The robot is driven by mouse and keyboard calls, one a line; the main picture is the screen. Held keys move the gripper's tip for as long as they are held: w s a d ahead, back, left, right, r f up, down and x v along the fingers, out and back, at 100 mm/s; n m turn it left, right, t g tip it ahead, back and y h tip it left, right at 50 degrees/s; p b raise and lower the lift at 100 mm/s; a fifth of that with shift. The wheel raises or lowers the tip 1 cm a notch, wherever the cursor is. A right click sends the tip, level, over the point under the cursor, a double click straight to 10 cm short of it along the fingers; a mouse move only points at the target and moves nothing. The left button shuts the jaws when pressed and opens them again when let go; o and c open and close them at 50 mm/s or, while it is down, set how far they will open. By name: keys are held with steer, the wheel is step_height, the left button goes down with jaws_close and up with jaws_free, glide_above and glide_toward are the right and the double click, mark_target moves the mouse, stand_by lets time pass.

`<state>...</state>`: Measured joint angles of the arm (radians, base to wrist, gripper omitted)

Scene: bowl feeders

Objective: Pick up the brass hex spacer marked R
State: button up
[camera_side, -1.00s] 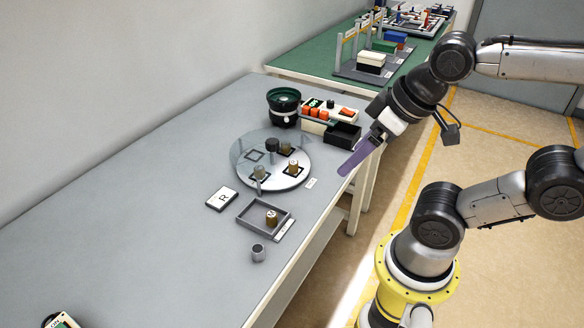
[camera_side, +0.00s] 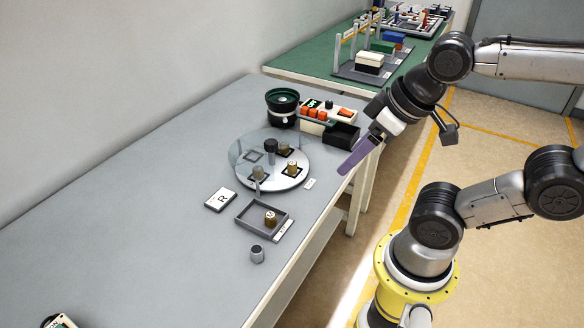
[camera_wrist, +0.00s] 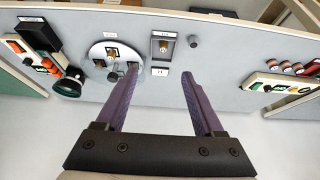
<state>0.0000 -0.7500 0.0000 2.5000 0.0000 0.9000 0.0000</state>
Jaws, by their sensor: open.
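A white card marked R (camera_side: 221,199) lies left of the tray. My gripper (camera_side: 360,158) is open and empty, its purple fingers above the table's right edge, apart from all spacers. In the wrist view its fingertips (camera_wrist: 160,70) are spread.
A green-black bowl feeder (camera_side: 283,107), a control box with orange buttons (camera_side: 328,112) and a black bin (camera_side: 342,134) stand behind. A grey cylinder (camera_side: 257,254) stands before the tray. The left tabletop is mostly clear.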

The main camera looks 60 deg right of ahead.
steer(key=w+d+r+m, duration=0.2)
steer(key=w+r+m, duration=0.35)
steer(key=w, duration=0.25)
steer(key=m+g, duration=0.6)
steer(key=m, duration=0.1)
glide_above(292, 163)
steer(key=shift+n, duration=0.25)
steer(key=f, duration=2.2)
steer(key=shift+d+f, duration=0.25)
steer(key=shift+a+f, duration=0.15)
steer(key=shift+f, duration=1.25)
steer(key=shift+a+f, duration=0.1)
steer(key=shift+f, duration=1.25)
